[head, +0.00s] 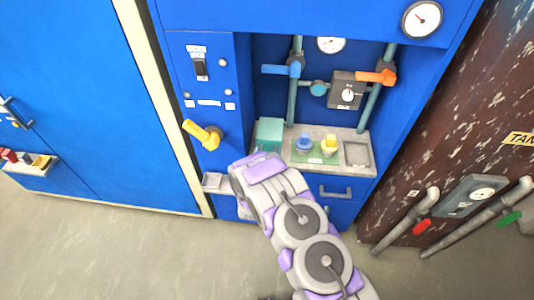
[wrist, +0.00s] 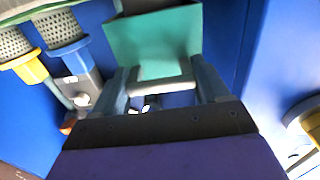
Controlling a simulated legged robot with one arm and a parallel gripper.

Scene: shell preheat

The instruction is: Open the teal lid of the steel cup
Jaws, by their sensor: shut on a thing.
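The teal lid (head: 269,132) stands at the left end of the grey shelf in the head view. In the wrist view the teal lid (wrist: 152,40) is a broad panel just past my fingers. A pale grey bar (wrist: 162,88) at its near edge lies between the fingers. My gripper (wrist: 161,80) is shut on this bar. In the head view my gripper (head: 262,160) is right in front of the lid, its fingers hidden by my wrist. The steel cup's body cannot be clearly made out.
A blue piece (head: 304,142) and a yellow piece (head: 329,145) stand right of the lid on the shelf (head: 300,167). A yellow handle (head: 203,134) sticks out at left. Pipes with a blue valve (head: 282,69) and an orange valve (head: 377,77) are behind.

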